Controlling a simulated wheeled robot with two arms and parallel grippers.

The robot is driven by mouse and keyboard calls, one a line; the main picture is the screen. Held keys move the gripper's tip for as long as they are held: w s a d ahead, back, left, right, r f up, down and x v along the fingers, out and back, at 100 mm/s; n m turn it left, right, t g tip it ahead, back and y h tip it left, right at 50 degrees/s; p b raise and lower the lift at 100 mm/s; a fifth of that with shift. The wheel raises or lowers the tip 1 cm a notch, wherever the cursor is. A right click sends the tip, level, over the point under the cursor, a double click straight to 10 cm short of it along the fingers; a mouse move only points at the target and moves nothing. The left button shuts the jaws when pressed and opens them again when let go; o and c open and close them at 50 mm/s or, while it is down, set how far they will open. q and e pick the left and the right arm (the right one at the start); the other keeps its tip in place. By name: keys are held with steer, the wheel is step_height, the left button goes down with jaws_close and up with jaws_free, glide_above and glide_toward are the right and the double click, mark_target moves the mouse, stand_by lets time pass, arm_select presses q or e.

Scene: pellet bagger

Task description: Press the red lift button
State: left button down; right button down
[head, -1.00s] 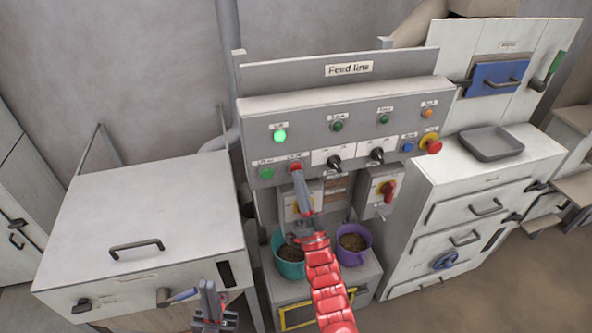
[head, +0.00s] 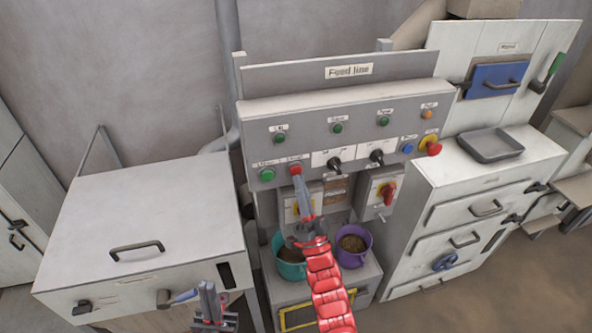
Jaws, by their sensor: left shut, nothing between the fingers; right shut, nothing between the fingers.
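The red lift button (head: 295,169) sits on the lower row of the grey "Feed line" panel (head: 410,98), right of a green button (head: 267,175). My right gripper (head: 297,179) is shut and empty, its fingertips at the lower edge of the red button. They look to be touching it, but the exact contact is hidden by the fingers. The lift lamp (head: 280,139) above is dark. My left gripper (head: 207,286) is shut and empty, low in front of the white cabinet on the left.
A red mushroom knob (head: 434,149) and black selector switches (head: 334,163) are on the same panel. A red rotary switch (head: 388,193) is below. A teal bucket (head: 291,269) and a purple bucket (head: 367,254) stand under my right arm. A white cabinet (head: 150,205) is on the left.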

steer(key=shift+s, duration=0.1)
steer(key=s+d+p, duration=0.2)
steer(key=s, duration=0.3)
steer(key=shift+s, duration=0.35)
stand_by(0.4)
